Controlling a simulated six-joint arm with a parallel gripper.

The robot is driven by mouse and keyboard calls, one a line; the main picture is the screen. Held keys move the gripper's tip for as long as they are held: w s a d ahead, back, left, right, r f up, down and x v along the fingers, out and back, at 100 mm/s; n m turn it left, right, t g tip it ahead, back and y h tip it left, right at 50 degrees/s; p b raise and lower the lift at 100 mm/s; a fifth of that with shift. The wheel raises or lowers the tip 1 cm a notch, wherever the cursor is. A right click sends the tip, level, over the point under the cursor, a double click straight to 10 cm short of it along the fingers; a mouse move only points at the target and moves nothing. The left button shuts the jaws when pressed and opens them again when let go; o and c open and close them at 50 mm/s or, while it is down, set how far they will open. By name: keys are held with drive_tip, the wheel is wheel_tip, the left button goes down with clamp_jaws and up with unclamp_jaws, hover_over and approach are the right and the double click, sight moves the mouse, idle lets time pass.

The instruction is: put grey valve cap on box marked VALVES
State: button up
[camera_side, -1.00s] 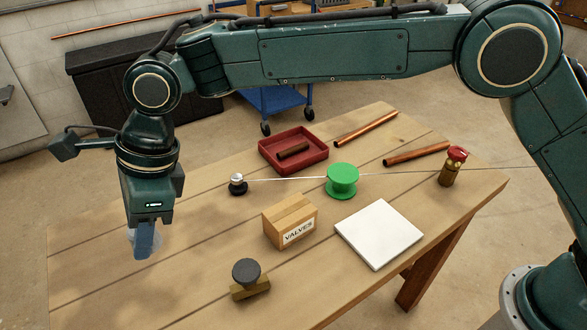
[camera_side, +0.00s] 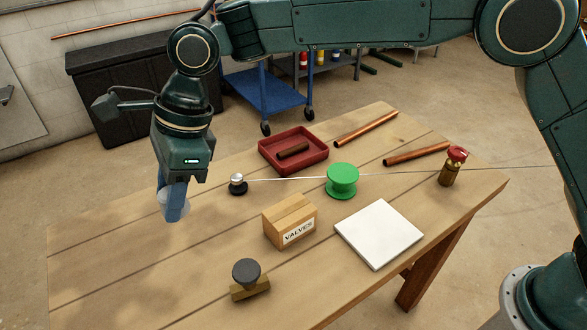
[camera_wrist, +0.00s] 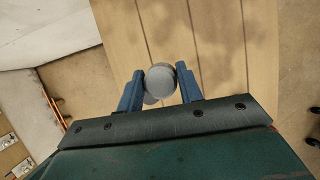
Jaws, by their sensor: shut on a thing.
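My gripper (camera_side: 173,206) is shut on a pale grey rounded piece, which looks like the grey valve cap (camera_wrist: 162,77). In the side view its blue fingers hide most of the cap. In the wrist view the cap sits between the two fingertips (camera_wrist: 161,92), over the wooden table. The gripper is held above the left part of the table. The cardboard box marked VALVES (camera_side: 289,222) stands closed near the table's middle, to the right of my gripper and apart from it. Its flat top is bare.
A thin taut line (camera_side: 290,179) runs from a small black-based post (camera_side: 237,185) past a green spool (camera_side: 342,180) toward the right. A dark-topped brass piece (camera_side: 247,278), white slab (camera_side: 379,234), red tray (camera_side: 263,158), copper pipes (camera_side: 366,129) and red-handled valve (camera_side: 451,168) surround the box.

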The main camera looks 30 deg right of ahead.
drive_tip(key=w+d+r, duration=0.2)
drive_tip(key=d+r, duration=0.1)
drive_tip(key=d, duration=0.9)
wheel_tip(320, 180, up, 3)
hover_over(283, 214)
drive_tip(key=d, duration=0.2)
drive_tip(key=shift+a+f, duration=0.1)
drive_tip(key=shift+f, duration=0.1)
drive_tip(key=shift+f, duration=0.15)
wheel_tip(283, 214, down, 20)
drive_tip(key=shift+r, duration=0.15)
drive_tip(key=o, duration=1)
drive_tip(key=shift+c, duration=0.2)
